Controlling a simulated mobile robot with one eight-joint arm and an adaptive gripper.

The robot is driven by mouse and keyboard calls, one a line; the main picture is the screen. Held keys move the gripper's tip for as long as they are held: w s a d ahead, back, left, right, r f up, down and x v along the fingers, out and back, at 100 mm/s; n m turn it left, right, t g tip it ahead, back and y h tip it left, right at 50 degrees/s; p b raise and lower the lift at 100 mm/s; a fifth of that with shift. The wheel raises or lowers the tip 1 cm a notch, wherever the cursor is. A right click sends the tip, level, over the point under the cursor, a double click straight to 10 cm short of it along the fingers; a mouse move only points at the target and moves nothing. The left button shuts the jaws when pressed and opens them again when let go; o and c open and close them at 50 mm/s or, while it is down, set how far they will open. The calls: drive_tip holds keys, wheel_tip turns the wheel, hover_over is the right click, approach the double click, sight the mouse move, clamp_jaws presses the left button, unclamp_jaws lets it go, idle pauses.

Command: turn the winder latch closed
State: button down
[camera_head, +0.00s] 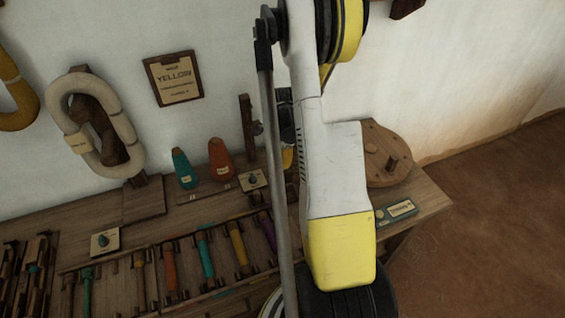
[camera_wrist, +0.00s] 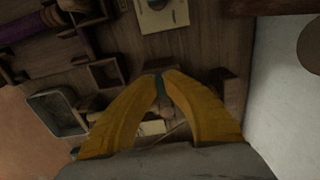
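In the wrist view, my gripper (camera_wrist: 161,80) has its two yellow fingers drawn together at the tips. A small dark teal piece (camera_wrist: 160,92), which looks like the winder latch, sits between the fingertips, with a finger against each side. The latch's angle is hard to read in this dim view. A pale label (camera_wrist: 152,128) shows below, between the fingers. In the head view, my white and yellow arm hides the latch and nearly all of my gripper, leaving only a bit of yellow (camera_head: 288,158) beside the arm.
A round wooden disc (camera_head: 378,139) and a labelled box (camera_head: 397,211) lie right of my arm on the bench. Teal (camera_head: 184,169) and red (camera_head: 220,160) cones stand to the left. The wrist view shows a grey tray (camera_wrist: 40,103) and a pale plate (camera_wrist: 178,14).

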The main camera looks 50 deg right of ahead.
drive_tip(key=c, duration=1.5)
unclamp_jaws()
wheel_tip(320, 180, up, 12)
